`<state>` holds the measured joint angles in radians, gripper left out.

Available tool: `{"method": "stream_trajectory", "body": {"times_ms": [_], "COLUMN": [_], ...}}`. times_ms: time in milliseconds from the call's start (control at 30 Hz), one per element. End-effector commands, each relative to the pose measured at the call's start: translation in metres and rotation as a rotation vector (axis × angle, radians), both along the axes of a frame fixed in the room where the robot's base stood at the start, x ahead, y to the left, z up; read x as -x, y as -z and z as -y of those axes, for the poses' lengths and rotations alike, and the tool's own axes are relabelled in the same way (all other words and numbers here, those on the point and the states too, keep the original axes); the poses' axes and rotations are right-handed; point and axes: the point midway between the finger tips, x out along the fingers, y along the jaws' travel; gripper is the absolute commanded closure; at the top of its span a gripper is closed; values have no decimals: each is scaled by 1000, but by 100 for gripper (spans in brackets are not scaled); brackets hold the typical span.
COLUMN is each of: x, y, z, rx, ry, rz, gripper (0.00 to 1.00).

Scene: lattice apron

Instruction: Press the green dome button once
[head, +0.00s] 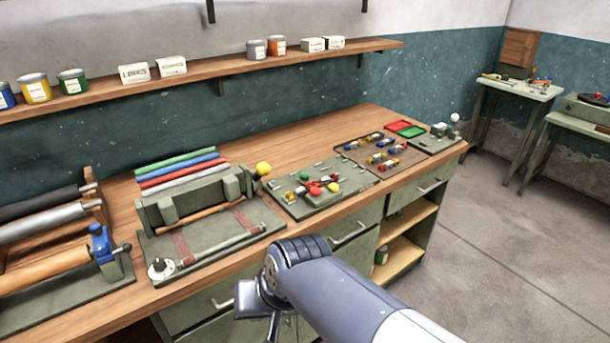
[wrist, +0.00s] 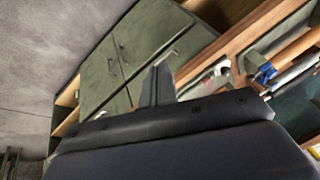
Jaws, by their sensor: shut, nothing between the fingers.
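The green dome button (head: 304,177) is a small dome on a flat grey-green panel (head: 345,173) on the workbench. A red dome (head: 315,191) and a yellow dome (head: 334,187) are near it on the same panel. My gripper (wrist: 158,72) shows in the wrist view with its fingers together and nothing between them. In the head view my arm is in front of the bench, nearer the camera than the panel, and my fingers are mostly hidden. My gripper is apart from the green dome. The wrist view does not clearly show the button.
Left of the panel stands a grey-green fixture (head: 185,200) with coloured rods and a yellow ball knob (head: 263,168). To its right is a brown tray (head: 350,151) of small parts. A shelf (head: 215,75) with cans and boxes runs above. Bench drawers with handles (head: 349,234) face my arm.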

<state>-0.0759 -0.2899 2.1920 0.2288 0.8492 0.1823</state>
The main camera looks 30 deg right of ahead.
Motion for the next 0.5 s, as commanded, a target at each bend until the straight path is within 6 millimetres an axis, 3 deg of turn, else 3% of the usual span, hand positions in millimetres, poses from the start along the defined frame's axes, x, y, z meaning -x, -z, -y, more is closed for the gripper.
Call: {"method": "stream_trajectory", "body": {"times_ms": [100, 300, 500], "x": [-31, -67, -81], "y": [-8, -12, -6], "z": [-61, -163, -238], "rx": [-211, -520, -696], "ry": [95, 313, 506], "rz": [-75, -266, -449], "gripper": [100, 100, 100]}}
